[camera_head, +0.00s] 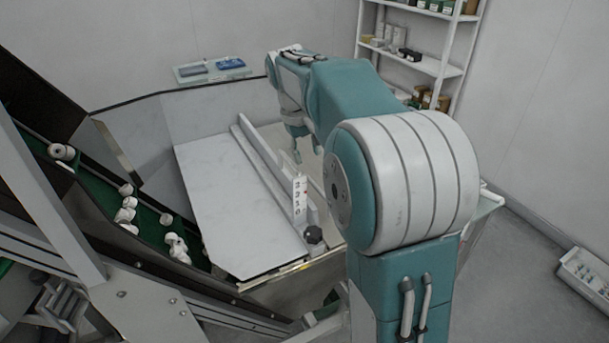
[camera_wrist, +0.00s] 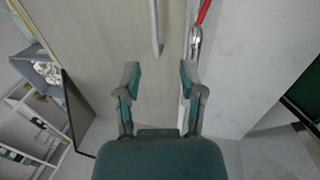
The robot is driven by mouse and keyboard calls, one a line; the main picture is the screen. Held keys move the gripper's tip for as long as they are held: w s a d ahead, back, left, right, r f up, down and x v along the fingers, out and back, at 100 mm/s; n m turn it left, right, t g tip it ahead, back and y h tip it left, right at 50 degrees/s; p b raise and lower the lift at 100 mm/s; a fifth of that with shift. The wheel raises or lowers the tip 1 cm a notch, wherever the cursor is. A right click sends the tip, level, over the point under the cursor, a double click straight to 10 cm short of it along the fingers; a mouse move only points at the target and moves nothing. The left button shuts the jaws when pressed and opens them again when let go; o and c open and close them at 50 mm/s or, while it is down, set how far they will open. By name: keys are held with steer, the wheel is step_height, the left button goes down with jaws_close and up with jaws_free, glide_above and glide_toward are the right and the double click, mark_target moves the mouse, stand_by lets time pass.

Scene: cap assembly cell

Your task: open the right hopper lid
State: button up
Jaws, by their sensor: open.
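The right hopper lid, a pale beige panel, shows in the wrist view (camera_wrist: 165,100) and lies flat. In the head view my arm hides most of it. A thin pale rod-like handle (camera_wrist: 155,28) stands on it, just beyond my fingertips. My gripper (camera_wrist: 160,76) is open and empty, its two teal fingers apart on either side of the handle's line. In the head view my gripper (camera_head: 306,152) points down over the right side of the hopper. I cannot tell its height above the lid.
The left lid (camera_head: 235,205) is a flat grey-white panel. A divider bar (camera_head: 262,158) carries a numbered tag (camera_head: 299,195) and a dark knob (camera_head: 313,234). A red-handled metal clamp (camera_wrist: 196,38) sits beside the right lid. A green conveyor (camera_head: 105,200) with white caps runs at left; shelves (camera_head: 425,62) stand behind.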

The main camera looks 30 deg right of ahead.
mark_target(316, 188)
steer(key=x, duration=0.7)
steer(key=shift+w+d+f, duration=0.1)
steer(key=shift+w+f, duration=0.05)
steer(key=shift+f, duration=0.25)
steer(key=f, duration=0.1)
steer(key=d+f, duration=0.1)
steer(key=f, duration=0.1)
steer(key=shift+d, duration=0.2)
steer(key=shift+d+f, duration=0.1)
steer(key=shift+d, duration=0.15)
steer(key=shift+a, duration=0.2)
steer(key=shift+c, duration=0.3)
steer(key=shift+a, duration=0.2)
jaws_close()
steer(key=shift+d, duration=0.1)
